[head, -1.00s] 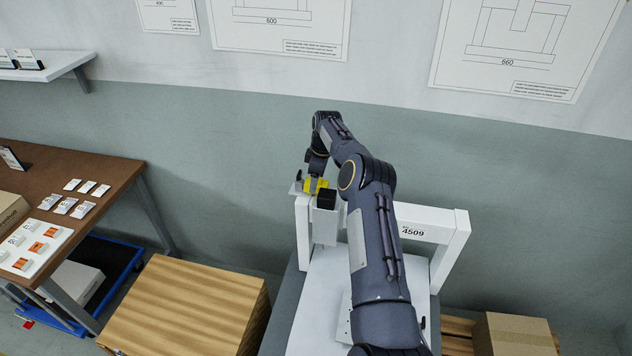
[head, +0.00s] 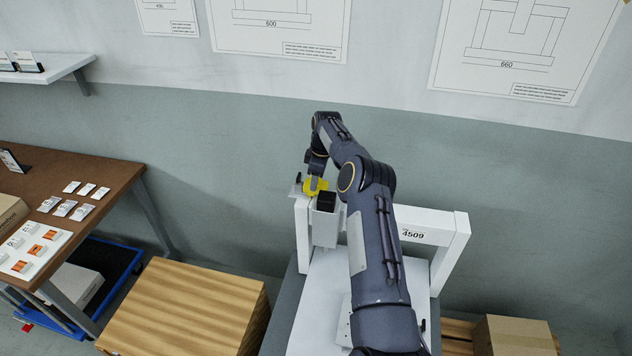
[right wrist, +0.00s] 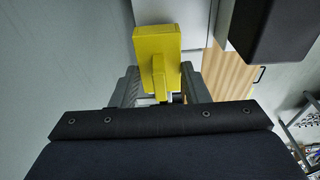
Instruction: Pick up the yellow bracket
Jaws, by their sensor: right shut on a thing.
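The yellow bracket (head: 316,185) is at the top left corner of the white gantry machine (head: 303,225), partly hidden by my right gripper (head: 313,184). In the right wrist view the bracket (right wrist: 157,50) shows a flat yellow block with a narrow stem running down between the two fingers. My right gripper (right wrist: 158,90) is shut on that stem. Whether the bracket touches the machine is hard to tell. My left gripper is not in view.
A grey box-shaped unit with a black top (head: 325,203) stands just beside the bracket. The gantry crossbar (head: 415,222) runs to the right behind my arm.

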